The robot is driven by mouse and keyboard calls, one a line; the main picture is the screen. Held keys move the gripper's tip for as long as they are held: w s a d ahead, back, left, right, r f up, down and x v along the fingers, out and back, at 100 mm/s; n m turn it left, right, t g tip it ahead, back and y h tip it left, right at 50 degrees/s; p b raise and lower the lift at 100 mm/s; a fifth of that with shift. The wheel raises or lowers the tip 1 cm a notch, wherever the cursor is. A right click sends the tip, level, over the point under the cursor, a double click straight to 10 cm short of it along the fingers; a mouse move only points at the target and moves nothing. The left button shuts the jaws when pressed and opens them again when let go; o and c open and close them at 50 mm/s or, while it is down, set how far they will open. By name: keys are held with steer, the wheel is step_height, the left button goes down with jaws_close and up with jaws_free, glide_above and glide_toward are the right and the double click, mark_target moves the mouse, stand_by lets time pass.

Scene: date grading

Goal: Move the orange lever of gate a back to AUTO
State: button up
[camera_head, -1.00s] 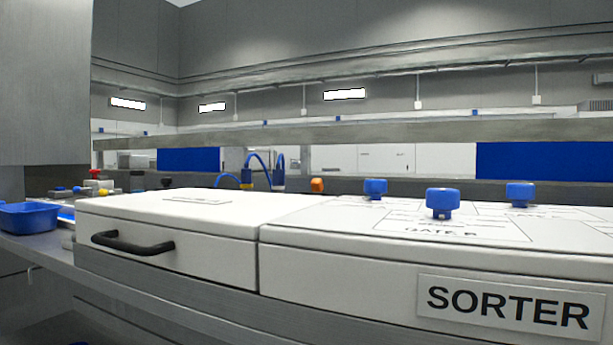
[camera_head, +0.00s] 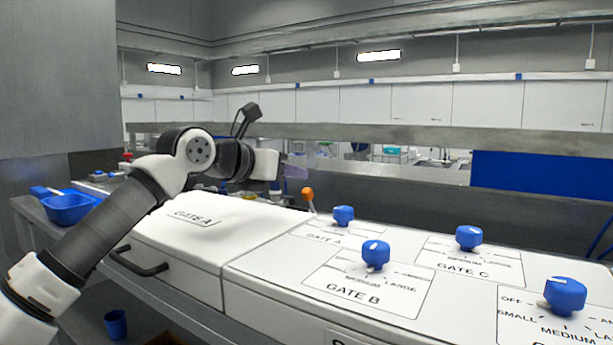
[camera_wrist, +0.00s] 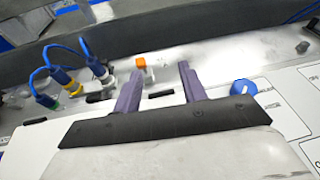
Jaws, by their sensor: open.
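The orange lever (camera_head: 308,194) stands behind the white sorter cabinet, just left of the blue knob (camera_head: 343,214) of the panel marked GATE A. In the wrist view the orange lever (camera_wrist: 141,63) shows beyond my fingers, above the gap between them. My gripper (camera_head: 302,166) is open and empty, held above the cabinet's back part, a little above and left of the lever in the head view. In the wrist view its two purple fingers (camera_wrist: 158,80) are spread apart and do not touch the lever. I cannot read the lever's AUTO marking.
Blue knobs stand on the GATE B (camera_head: 376,252) and GATE C (camera_head: 468,237) panels, and another is at the right (camera_head: 565,295). Blue hoses with connectors (camera_wrist: 74,82) rise left of the lever. A blue tray (camera_head: 68,208) sits at far left. A rail (camera_head: 420,140) crosses behind.

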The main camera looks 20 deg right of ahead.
mark_target(307, 188)
steer(key=w, duration=0.1)
steer(key=w+a+y, duration=0.1)
steer(key=f, duration=0.1)
steer(key=shift+w+a+n+t+y, duration=0.25)
steer(key=shift+w+n+t+y, duration=0.05)
steer(key=shift+w+t+y, duration=0.1)
steer(key=shift+w+d+f+p, duration=0.15)
steer(key=shift+w+p, duration=0.1)
steer(key=shift+p, duration=0.1)
steer(key=p+x, duration=0.4)
steer(key=x, duration=0.8)
steer(key=shift+s+p, duration=0.1)
steer(key=shift+p, duration=0.3)
steer(key=shift+w+d+f, duration=0.35)
steer(key=shift+d, duration=0.05)
jaws_close()
